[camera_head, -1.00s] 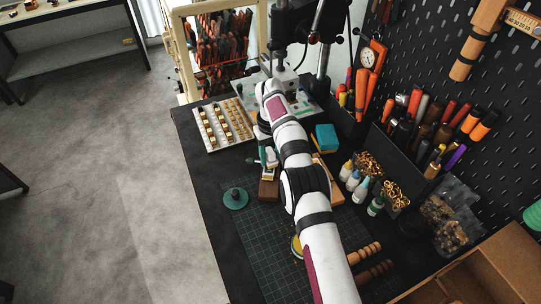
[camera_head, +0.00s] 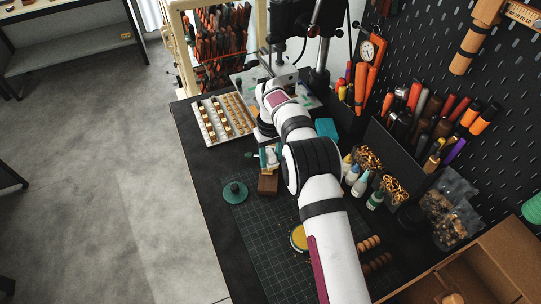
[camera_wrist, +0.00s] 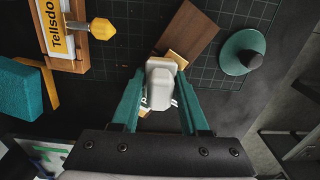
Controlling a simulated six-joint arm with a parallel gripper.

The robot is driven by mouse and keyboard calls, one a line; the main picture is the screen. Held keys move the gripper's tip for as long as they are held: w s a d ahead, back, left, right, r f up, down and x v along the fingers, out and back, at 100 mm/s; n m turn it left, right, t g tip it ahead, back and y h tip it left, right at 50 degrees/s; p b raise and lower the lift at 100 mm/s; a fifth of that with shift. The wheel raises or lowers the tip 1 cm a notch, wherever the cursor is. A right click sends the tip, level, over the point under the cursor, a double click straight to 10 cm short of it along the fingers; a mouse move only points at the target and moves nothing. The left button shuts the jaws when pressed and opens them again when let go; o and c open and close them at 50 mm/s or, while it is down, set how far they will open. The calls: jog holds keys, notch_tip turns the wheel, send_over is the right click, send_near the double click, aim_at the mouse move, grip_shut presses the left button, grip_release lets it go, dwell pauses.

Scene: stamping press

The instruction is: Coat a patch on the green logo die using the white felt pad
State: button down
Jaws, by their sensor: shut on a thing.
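My gripper (camera_wrist: 160,84) has green fingers and is shut on a white block-shaped piece (camera_wrist: 160,80), which appears to be the white felt pad. In the wrist view the piece sits beside a dark wooden block with a brass end (camera_wrist: 190,34). I cannot tell whether they touch. In the head view my gripper (camera_head: 268,157) is just behind the wooden block (camera_head: 268,185), partly hidden by my arm. A white plate with green marks (camera_wrist: 45,160) shows at the wrist view's lower left. I cannot tell for sure which thing is the green logo die.
A teal disc with a dark knob (camera_wrist: 244,52) lies right of the wooden block. A teal block (camera_wrist: 20,86) and a yellow-labelled wooden holder (camera_wrist: 62,30) lie left. The stamping press (camera_head: 290,75) and a tray of brass pieces (camera_head: 222,118) stand behind. The gridded mat (camera_head: 255,235) has free room.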

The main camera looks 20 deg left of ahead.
aim_at(272, 178)
jog(key=shift+s+d, duration=0.4)
jog(key=shift+s, duration=0.45)
jog(key=shift+s+d, duration=0.3)
jog(key=shift+s, duration=0.25)
jog(key=shift+s+d, duration=0.25)
jog(key=shift+s, duration=0.25)
jog(key=shift+s, duration=0.1)
jog(key=shift+s+d, duration=0.55)
jog(key=shift+s, duration=0.35)
jog(key=shift+r, duration=3)
